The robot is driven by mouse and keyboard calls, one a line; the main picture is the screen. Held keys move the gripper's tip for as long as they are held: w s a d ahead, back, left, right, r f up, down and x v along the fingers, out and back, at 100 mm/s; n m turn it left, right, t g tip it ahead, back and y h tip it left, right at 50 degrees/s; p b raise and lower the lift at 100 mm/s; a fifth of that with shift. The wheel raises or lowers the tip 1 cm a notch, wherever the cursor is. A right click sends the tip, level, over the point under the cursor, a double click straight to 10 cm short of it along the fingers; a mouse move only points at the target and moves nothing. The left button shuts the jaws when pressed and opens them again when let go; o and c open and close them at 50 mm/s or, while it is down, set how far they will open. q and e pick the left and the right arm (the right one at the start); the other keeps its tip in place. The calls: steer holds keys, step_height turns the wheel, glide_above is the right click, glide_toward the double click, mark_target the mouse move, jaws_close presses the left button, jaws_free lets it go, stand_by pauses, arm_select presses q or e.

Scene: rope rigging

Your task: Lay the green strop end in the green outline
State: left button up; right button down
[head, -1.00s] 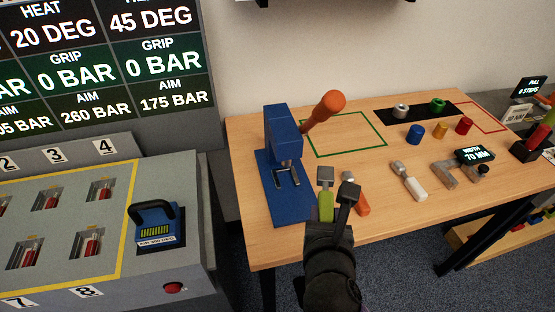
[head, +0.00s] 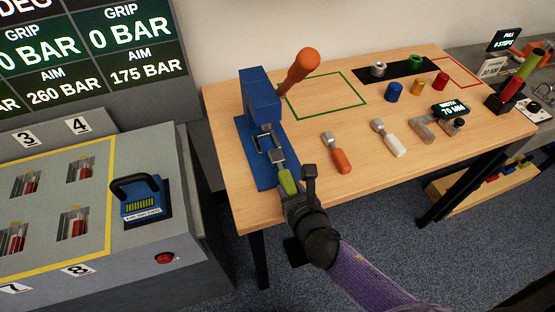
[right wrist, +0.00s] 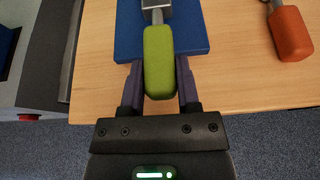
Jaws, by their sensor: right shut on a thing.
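The green strop end (head: 287,182) has a green grip and a grey metal tip. My right gripper (head: 298,188) is shut on its green grip at the table's front edge, beside the blue press base. In the right wrist view the green grip (right wrist: 159,62) sits between the two fingers, with its metal tip pointing away over the blue base. I cannot tell how high it is above the base. The green outline (head: 333,112) is an empty drawn rectangle on the table behind and right of the press. My left gripper is not in view.
Orange (head: 342,160) and white (head: 395,147) strop ends lie to the right. Coloured rings and spools stand farther back. Bare wood lies in front of the outline.

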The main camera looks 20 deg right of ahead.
mark_target(288, 181)
steer(key=w, duration=0.4)
steer(key=shift+w, duration=0.1)
steer(key=b+x, duration=0.2)
steer(key=x, duration=0.2)
steer(key=shift+r, duration=0.15)
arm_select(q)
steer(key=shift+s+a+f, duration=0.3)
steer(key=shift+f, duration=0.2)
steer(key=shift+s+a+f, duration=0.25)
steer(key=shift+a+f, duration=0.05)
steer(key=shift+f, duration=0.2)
arm_select(e)
steer(key=shift+c, duration=1.6)
jaws_free()
